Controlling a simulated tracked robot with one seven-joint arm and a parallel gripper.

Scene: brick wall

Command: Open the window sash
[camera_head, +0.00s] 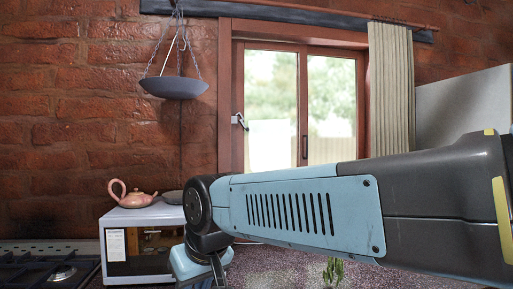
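The window (302,46) has a reddish-brown wooden frame set in the brick wall at the upper middle. It has two glass sashes side by side, and they look closed. A metal latch or handle (240,121) is at the left sash's left edge. A dark upright handle (305,147) is on the middle stile. My arm reaches across from the right, in front of the window's lower edge. My gripper (212,274) points down at the bottom of the picture, below and left of the window. Its fingertips are cut off or hidden, and I see nothing held.
A hanging scale pan (174,88) is left of the window. A pink teapot (131,195) stands on a white microwave (120,217), close left of my gripper. A stove (48,270) is at lower left. A beige curtain (391,90) hangs at the window's right. A small green plant (333,272) is below my arm.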

